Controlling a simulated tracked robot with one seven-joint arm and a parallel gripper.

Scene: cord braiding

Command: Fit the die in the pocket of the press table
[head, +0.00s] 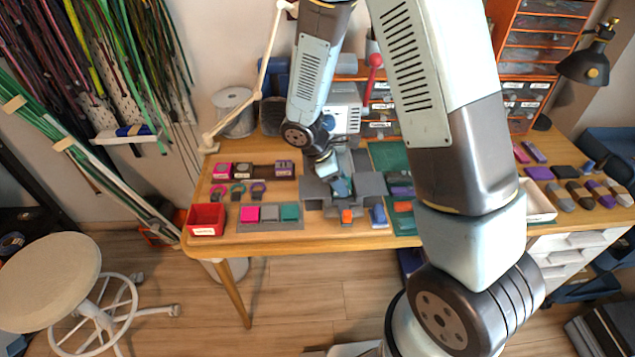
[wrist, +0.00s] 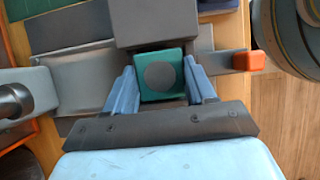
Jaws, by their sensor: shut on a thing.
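The die is a teal block with a grey round spot on its face, and it sits between my fingers in the wrist view (wrist: 161,75). My gripper (wrist: 163,82) is shut on it, one blue finger on each side. In the head view my gripper (head: 341,187) is over the grey press table (head: 372,184), at the middle of the bench. The press table's grey surface also shows around the die in the wrist view (wrist: 110,72). The pocket cannot be made out. I cannot tell whether the die touches the table or hangs just above it.
A dark grey block (wrist: 155,22) stands close behind the die. A grey bar with an orange end (wrist: 248,61) lies to its right. In the head view a tray (head: 270,222) with pink, grey and teal pieces and a red bin (head: 206,219) lie to the left.

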